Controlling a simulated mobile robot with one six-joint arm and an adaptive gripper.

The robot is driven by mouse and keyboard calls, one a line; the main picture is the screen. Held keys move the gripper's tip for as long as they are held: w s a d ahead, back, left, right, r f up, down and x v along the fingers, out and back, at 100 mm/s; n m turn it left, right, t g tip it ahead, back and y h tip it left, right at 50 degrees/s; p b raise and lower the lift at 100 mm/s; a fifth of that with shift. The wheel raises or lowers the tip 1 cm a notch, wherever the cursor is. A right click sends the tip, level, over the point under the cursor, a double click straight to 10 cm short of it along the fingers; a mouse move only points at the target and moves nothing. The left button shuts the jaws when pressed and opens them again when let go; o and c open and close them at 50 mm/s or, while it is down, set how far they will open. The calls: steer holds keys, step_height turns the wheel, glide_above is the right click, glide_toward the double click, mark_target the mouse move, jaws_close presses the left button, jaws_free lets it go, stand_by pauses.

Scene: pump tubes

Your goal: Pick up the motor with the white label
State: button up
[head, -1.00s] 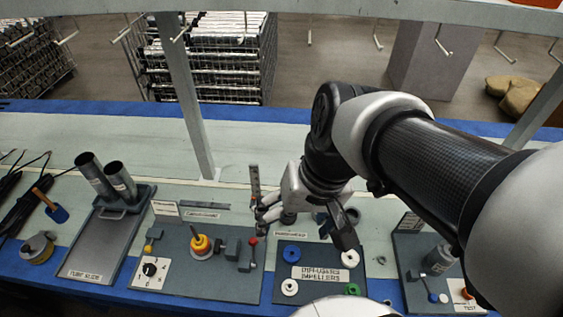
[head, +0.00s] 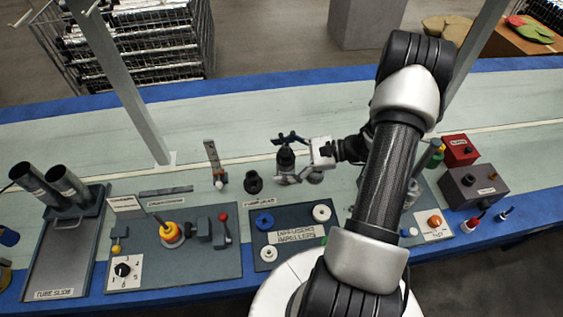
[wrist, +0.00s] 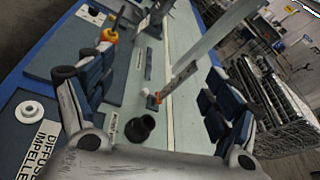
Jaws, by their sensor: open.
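My gripper (head: 288,158) is open above the middle of the bench, its fingers spread and pointing left. In the wrist view the two blue-padded fingers (wrist: 150,95) stand wide apart. A dark upright cylinder (head: 286,160) shows between or behind the fingers in the head view; I cannot tell whether it is a motor or part of the gripper. A grey cylinder (head: 412,192) stands on the right-hand board, partly hidden by my arm. I cannot make out a white label on either. A black cup (head: 253,182) stands left of my gripper, also seen in the wrist view (wrist: 140,128).
The diffuser and impeller board (head: 325,243) holds coloured rings. Left are a control board (head: 200,270) and a tube slide tray (head: 65,262) with two tubes. Red (head: 460,150) and grey (head: 470,185) boxes stand right. The bench's back strip is clear.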

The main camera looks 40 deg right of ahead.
steer(key=s+d+f+m+t+h, duration=0.35)
steer(key=d+f+m+t, duration=0.35)
steer(key=f, duration=0.5)
steer(key=m+t+h+b, duration=0.1)
steer(key=m+t+h, duration=0.1)
steer(key=m+h, duration=0.45)
glide_toward(291, 169)
steer(key=w, duration=0.2)
steer(key=w+b, duration=0.1)
steer(key=w, duration=0.2)
steer(key=w+b, duration=0.1)
steer(key=w, duration=0.1)
steer(key=shift+w+a+f, duration=0.1)
steer(key=shift+w+a, duration=0.1)
steer(key=shift+a, duration=0.1)
steer(key=shift+w+a+b, duration=0.15)
steer(key=shift+w+b, duration=0.55)
steer(key=shift+w, duration=0.85)
steer(key=shift+w+a+b, duration=0.1)
steer(key=shift+w+b, duration=0.55)
steer(key=shift+w, duration=0.9)
steer(key=shift+c, duration=0.6)
jaws_close()
steer(key=shift+d+r, duration=0.1)
steer(key=shift+r, duration=0.25)
